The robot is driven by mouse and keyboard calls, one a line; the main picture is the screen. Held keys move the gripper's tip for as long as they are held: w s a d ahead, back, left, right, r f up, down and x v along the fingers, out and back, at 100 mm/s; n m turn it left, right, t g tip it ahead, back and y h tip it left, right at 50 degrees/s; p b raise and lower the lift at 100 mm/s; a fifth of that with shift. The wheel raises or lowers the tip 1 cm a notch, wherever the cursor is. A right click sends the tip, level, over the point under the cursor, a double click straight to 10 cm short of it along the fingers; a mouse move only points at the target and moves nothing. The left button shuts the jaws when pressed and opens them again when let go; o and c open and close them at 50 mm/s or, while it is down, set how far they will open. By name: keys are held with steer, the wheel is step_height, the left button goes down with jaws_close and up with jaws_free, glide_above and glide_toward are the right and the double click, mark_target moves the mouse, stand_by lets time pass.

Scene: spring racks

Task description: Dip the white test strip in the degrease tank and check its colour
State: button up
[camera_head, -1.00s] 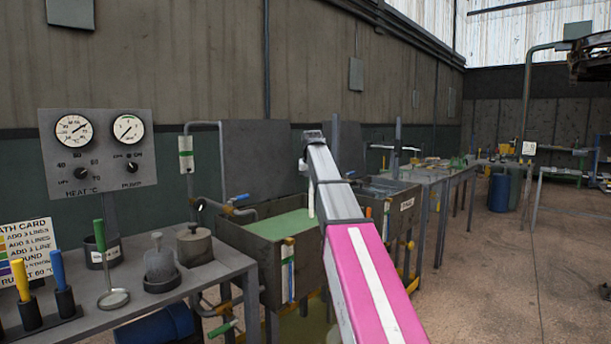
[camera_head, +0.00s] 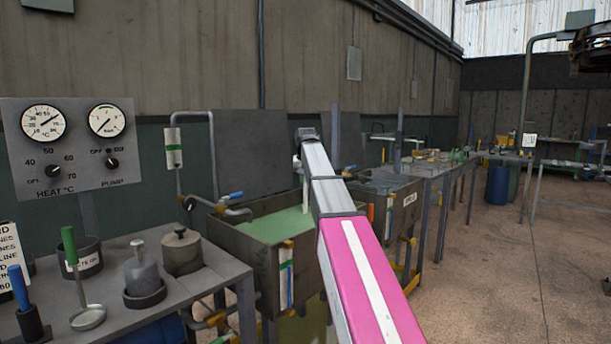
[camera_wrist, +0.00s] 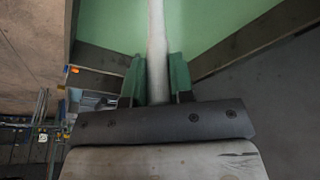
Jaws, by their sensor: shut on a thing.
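The degrease tank (camera_head: 236,250) is a dark open tank with pale green liquid (camera_head: 272,226). My arm reaches over its right side. My gripper (camera_wrist: 157,78) has green fingers closed on the white test strip (camera_wrist: 157,35), which extends out over the green liquid in the wrist view. In the head view the strip (camera_head: 305,195) hangs as a thin white piece below my arm's end, above the tank. I cannot tell whether its tip touches the liquid. No colour change shows on the visible part of the strip.
A bench (camera_head: 195,296) at the left holds a ladle (camera_head: 88,317), a bottle (camera_head: 141,272) and a lidded pot (camera_head: 182,252). A second tank (camera_head: 405,212) is at the right.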

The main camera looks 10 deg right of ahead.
steer(key=shift+f, duration=7.55)
steer(key=shift+r, duration=0.1)
steer(key=shift+r, duration=7.95)
